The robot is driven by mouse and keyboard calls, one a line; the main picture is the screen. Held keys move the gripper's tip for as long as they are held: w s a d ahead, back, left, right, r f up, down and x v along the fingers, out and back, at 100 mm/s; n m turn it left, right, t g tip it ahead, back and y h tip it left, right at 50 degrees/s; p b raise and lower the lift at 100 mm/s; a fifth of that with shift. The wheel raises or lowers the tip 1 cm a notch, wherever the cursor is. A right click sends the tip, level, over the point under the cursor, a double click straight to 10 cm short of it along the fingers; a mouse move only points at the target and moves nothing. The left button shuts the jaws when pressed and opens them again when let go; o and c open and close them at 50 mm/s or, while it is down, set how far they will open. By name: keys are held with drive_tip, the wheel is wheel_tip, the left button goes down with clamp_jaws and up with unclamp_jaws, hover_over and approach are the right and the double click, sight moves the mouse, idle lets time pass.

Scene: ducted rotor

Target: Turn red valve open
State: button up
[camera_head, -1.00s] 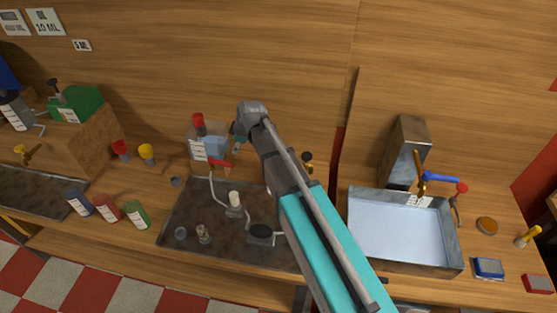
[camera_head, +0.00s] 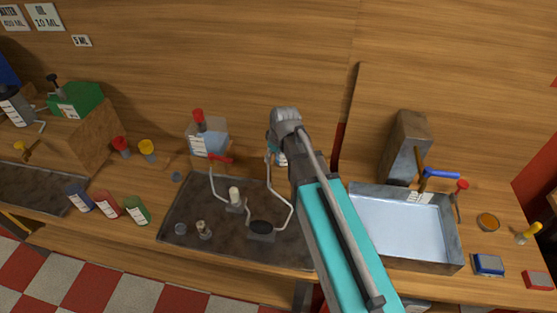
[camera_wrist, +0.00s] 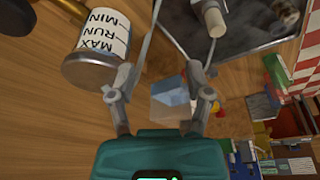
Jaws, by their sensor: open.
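A red valve handle (camera_head: 220,159) lies at the front of a clear tank of blue liquid (camera_head: 210,142), left of my arm in the head view. The tank (camera_wrist: 172,98) also shows in the wrist view, beyond and between my fingers. I cannot make out the red handle for certain there. My gripper (camera_wrist: 161,78) is open, with its fingers apart and nothing held. In the head view my gripper is mostly hidden behind my wrist, to the right of the tank and handle.
A cylinder labelled MAX, RUN, MIN (camera_wrist: 98,52) stands close to my left finger. A dark tray (camera_head: 205,210) with thin pipes lies below the tank. A metal sink (camera_head: 400,228) with blue- and red-topped taps is at right. Several bottles (camera_head: 107,208) stand at left.

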drive_tip(key=shift+s+d+f+m+b, duration=0.5)
drive_tip(key=shift+s+d+f, duration=0.15)
drive_tip(key=shift+d, duration=0.1)
drive_tip(key=shift+c, duration=0.2)
